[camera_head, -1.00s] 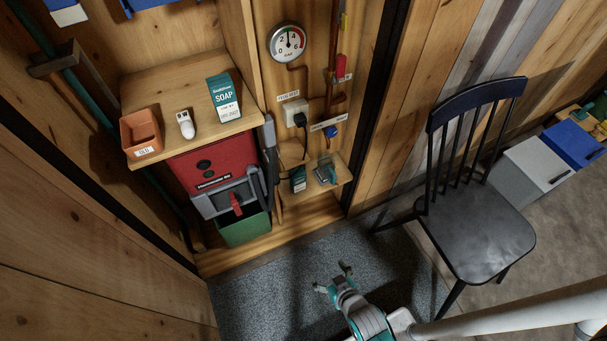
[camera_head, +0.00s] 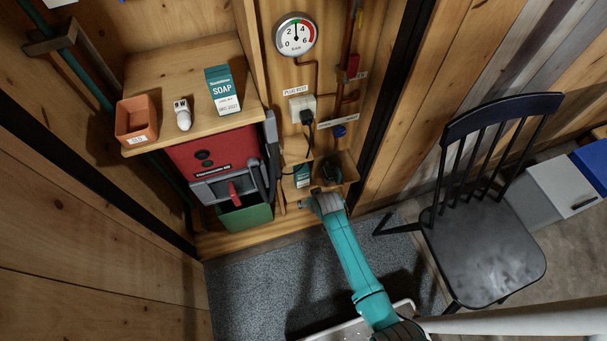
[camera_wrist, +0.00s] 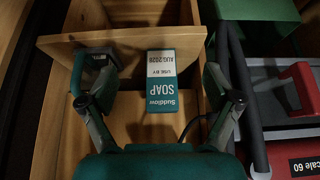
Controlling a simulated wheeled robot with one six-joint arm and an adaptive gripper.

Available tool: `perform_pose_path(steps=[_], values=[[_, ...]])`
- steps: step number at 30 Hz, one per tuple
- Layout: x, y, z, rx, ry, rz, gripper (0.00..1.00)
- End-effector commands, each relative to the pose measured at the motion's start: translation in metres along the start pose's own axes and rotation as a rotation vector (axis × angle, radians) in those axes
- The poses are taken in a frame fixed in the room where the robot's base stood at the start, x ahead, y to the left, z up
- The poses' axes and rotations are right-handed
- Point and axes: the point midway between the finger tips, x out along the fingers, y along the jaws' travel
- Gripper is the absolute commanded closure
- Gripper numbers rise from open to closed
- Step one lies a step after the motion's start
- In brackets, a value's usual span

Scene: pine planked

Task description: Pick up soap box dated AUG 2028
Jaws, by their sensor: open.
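The teal and white soap box marked AUG 2028 (camera_wrist: 161,82) stands on a small low wooden shelf, its print upside down in the wrist view. In the head view this box (camera_head: 302,176) is small, just beyond my gripper (camera_head: 322,204). In the wrist view my gripper (camera_wrist: 157,82) is open, with one finger to each side of the box and gaps between. A larger-looking soap box (camera_head: 223,91) stands on the upper wooden shelf; its date seems to read DEC 2027.
The red machine (camera_head: 212,160) with a green bin (camera_head: 245,217) is left of the low shelf. A dark object (camera_head: 331,170) sits right of the box. A plug and cable (camera_head: 302,110) hang above. A black chair (camera_head: 485,245) stands right.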

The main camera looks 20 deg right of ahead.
Motion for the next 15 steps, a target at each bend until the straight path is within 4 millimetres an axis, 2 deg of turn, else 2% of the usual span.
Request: perform_pose_path(steps=[15], values=[[0.039, 0.000, -0.071, 0.000, 0.002, 0.000, 0.10]])
